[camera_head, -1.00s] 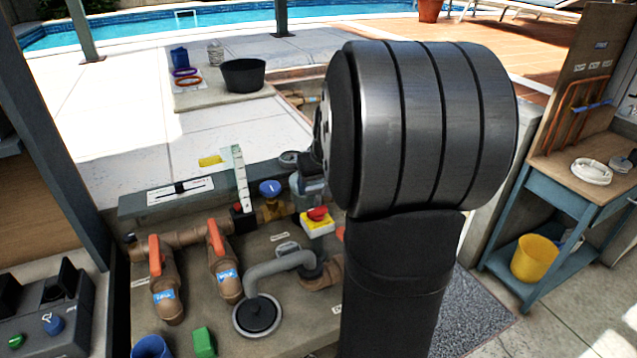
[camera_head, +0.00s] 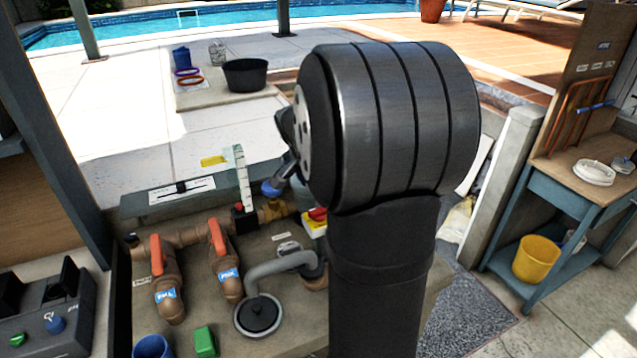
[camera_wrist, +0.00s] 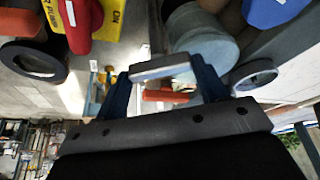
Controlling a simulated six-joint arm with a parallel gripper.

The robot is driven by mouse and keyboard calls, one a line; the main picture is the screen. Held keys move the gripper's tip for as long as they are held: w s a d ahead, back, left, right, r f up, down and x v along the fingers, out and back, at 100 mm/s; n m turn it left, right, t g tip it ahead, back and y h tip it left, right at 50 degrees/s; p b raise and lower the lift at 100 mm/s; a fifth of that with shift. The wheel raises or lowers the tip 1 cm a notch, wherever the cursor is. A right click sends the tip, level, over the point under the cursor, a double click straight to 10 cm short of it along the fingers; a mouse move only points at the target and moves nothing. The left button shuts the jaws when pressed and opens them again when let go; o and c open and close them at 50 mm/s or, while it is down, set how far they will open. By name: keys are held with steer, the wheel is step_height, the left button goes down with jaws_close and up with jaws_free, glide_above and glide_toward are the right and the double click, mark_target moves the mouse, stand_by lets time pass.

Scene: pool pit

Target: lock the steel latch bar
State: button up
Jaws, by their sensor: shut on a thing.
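In the wrist view my gripper (camera_wrist: 163,80) has its two dark blue fingers set apart, with a flat grey steel bar (camera_wrist: 160,66) spanning between their tips. It looks like the steel latch bar, and the fingers are shut on it. In the head view my arm covers the fingertips and the bar. I cannot tell there whether the latch is locked. A blue knob (camera_head: 272,188) shows just left of my wrist.
Brown pipes with orange-handled valves (camera_head: 217,236), a grey hose on a black round cap (camera_head: 259,314) and a red-and-yellow button (camera_head: 316,217) crowd the bench. A white upright gauge (camera_head: 242,178) stands left of my wrist. A blue workbench (camera_head: 565,195) stands at right.

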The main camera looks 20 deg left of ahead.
steer(key=m+h, duration=0.1)
steer(key=m, duration=0.2)
steer(key=m+g+h, duration=0.1)
steer(key=m, duration=0.3)
steer(key=shift+w+a, duration=0.1)
steer(key=shift+a, duration=0.1)
steer(key=shift+g, duration=0.3)
steer(key=o, duration=1)
steer(key=v, duration=1.7)
steer(key=shift+a+r, duration=0.1)
steer(key=shift+a, duration=0.25)
